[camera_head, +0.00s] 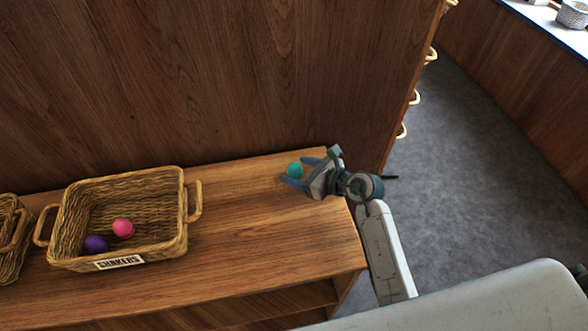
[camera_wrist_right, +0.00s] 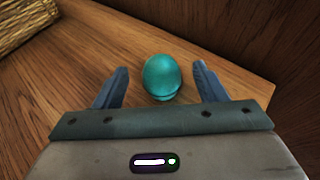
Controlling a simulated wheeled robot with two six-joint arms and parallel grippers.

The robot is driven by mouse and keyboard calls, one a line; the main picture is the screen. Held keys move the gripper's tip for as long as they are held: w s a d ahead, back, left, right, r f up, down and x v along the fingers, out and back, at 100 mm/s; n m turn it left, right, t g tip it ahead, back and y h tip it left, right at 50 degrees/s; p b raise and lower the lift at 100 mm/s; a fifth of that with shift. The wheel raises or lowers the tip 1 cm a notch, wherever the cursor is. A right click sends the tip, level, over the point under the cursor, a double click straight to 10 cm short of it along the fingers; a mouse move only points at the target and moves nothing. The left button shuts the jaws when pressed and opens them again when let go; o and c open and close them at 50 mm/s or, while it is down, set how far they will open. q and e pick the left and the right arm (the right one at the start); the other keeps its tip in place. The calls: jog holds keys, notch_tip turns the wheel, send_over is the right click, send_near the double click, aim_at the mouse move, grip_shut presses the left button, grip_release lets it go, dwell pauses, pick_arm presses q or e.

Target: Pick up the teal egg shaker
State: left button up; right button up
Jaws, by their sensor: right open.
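The teal egg shaker (camera_head: 294,170) sits on the wooden shelf top near its right end, close to the back panel. In the right wrist view the teal egg shaker (camera_wrist_right: 161,77) lies between the two blue fingers, with a gap on each side. My right gripper (camera_head: 293,173) is open around it and reaches in from the right. The open right gripper (camera_wrist_right: 160,85) also fills the lower part of the wrist view. My left gripper is not in view.
A wicker basket (camera_head: 183,235) labelled SHAKERS stands to the left, holding a pink egg (camera_head: 123,228) and a purple egg (camera_head: 96,244). Another basket (camera_head: 8,240) is cut off at the left edge. The shelf top (camera_head: 240,225) between basket and gripper is clear.

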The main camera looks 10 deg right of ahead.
aim_at(290, 167)
jog(key=p+x, duration=0.1)
jog(key=x, duration=0.2)
jog(key=shift+w+a, duration=0.1)
jog(key=shift+w, duration=0.05)
jog(key=shift+w+a+f, duration=0.15)
jog(key=shift+w, duration=0.05)
jog(key=shift+f, duration=0.1)
jog(key=shift+c, duration=0.3)
jog(key=c, duration=1)
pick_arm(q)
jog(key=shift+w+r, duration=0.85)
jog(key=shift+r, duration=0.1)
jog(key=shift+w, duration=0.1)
